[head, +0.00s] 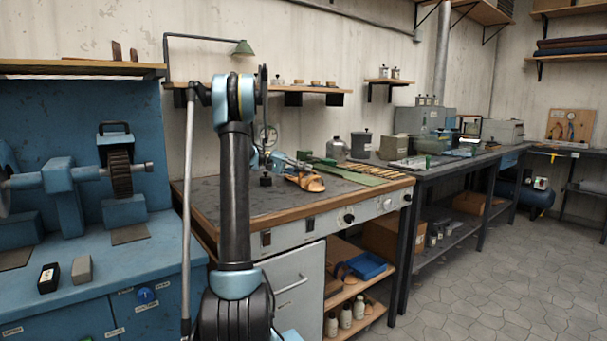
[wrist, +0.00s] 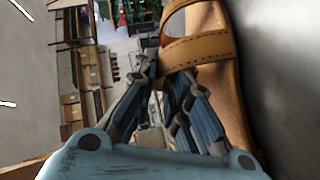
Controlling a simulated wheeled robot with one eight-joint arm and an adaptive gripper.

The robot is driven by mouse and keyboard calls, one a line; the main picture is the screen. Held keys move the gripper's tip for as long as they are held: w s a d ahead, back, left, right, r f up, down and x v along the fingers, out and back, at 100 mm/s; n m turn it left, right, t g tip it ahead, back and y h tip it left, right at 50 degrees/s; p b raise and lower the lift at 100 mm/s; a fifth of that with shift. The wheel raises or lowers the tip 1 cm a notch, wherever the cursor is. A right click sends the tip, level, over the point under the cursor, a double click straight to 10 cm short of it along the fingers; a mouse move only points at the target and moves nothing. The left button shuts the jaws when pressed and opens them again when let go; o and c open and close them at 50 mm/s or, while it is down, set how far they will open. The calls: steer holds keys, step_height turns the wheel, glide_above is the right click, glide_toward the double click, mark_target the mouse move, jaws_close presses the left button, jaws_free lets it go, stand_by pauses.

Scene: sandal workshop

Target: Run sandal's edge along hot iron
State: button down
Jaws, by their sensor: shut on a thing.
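The tan leather sandal (head: 306,183) is at the bench top in the head view, just right of my arm. In the wrist view the sandal (wrist: 200,48) fills the upper right, with its stitched strap across the fingertips and its sole edge running down the right side. My gripper (wrist: 168,72) is shut on the sandal at the strap. In the head view my gripper (head: 292,166) reaches the sandal from behind my upright arm, which hides part of it. I cannot tell whether the sandal touches the bench. I cannot identify the hot iron with certainty.
The wood-edged workbench (head: 235,205) has a dark top with bare room at its front left. A green mat (head: 350,172) and several small tools lie right of the sandal. A blue machine with a brush wheel (head: 120,173) stands at left. Tins and a can stand behind.

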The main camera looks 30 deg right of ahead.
steer(key=shift+w+a, duration=0.25)
steer(key=shift+w, duration=1.25)
steer(key=shift+w+a, duration=0.3)
steer(key=shift+w, duration=1.2)
steer(key=shift+w+a, duration=0.25)
steer(key=shift+w, duration=1.25)
stand_by(3.5)
